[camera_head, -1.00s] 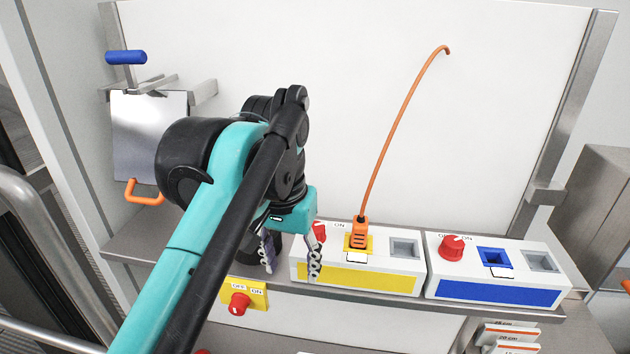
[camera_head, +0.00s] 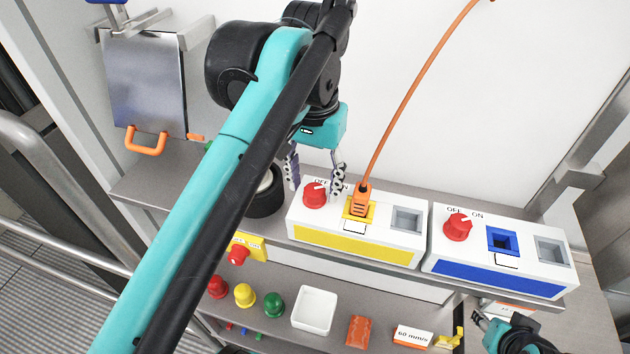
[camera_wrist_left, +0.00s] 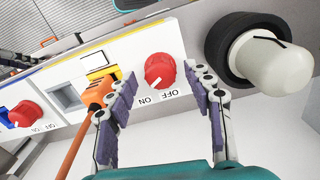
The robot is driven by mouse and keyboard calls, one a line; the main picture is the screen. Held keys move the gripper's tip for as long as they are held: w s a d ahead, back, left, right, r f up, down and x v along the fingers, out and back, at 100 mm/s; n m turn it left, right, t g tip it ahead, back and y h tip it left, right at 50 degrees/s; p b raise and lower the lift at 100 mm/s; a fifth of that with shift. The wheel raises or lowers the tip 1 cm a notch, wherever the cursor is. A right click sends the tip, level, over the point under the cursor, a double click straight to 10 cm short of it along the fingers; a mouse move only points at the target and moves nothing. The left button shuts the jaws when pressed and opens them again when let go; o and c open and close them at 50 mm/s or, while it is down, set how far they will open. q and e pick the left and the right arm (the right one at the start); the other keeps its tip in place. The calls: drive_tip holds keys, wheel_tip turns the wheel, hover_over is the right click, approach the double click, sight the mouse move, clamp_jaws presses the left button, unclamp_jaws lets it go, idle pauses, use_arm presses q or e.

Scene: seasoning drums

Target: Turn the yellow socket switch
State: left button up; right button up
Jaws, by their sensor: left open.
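The yellow socket box (camera_head: 352,243) is white with a yellow front band and stands on the shelf. Its red switch knob (camera_head: 315,194) is at its left end, with OFF and ON printed by it. An orange plug (camera_head: 360,201) with a cable sits in its yellow socket. My left gripper (camera_head: 315,168) is open, its fingers above and behind the knob. In the left wrist view, the knob (camera_wrist_left: 159,69) lies between the open fingers (camera_wrist_left: 163,78), with no clear contact. I cannot tell which label its pointer faces. My right gripper (camera_head: 482,328) is partly visible at bottom right.
A blue socket box (camera_head: 495,276) with a red knob (camera_head: 458,227) stands close at the right. A black and white cylinder (camera_wrist_left: 270,60) is next to the yellow box. Colored buttons (camera_head: 244,295) and a white tray (camera_head: 314,308) are on the lower shelf.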

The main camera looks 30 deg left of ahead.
use_arm(q)
drive_tip(key=shift+w+f, duration=0.35)
drive_tip(key=shift+f, duration=0.3)
drive_tip(key=shift+s, duration=0.5)
drive_tip(key=shift+c, duration=0.3)
drive_tip(key=shift+w, duration=0.15)
drive_tip(key=c, duration=1.1)
drive_tip(key=shift+n, duration=0.3)
use_arm(e)
drive_tip(key=shift+r, duration=0.1)
use_arm(q)
drive_tip(key=n, duration=0.5)
drive_tip(key=shift+r, duration=0.1)
drive_tip(key=n, duration=0.6)
use_arm(e)
drive_tip(key=shift+r, duration=0.15)
use_arm(q)
drive_tip(key=shift+n, duration=0.4)
